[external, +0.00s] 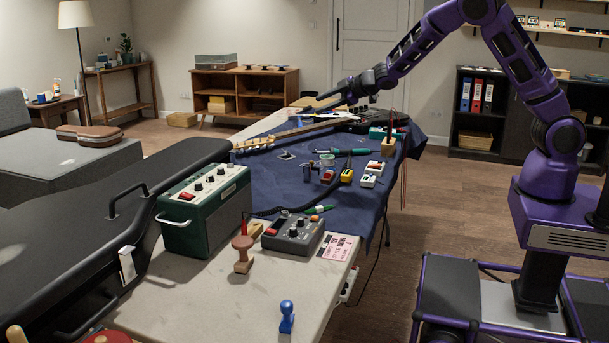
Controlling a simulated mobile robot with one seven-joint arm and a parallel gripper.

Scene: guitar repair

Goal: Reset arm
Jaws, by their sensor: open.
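My purple arm reaches from the right toward the far part of the workbench in the external view. My gripper (327,101) is above the far end of the blue cloth, with its slim dark fingers pointing left. Nothing visible is held between them.
A green amplifier (204,210), a grey pedal (293,234) and stamps crowd the near bench (210,305). Small tools and pedals lie on the blue cloth (270,185). A black case (90,240) lies along the left. Floor (440,200) is clear between bench and shelf.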

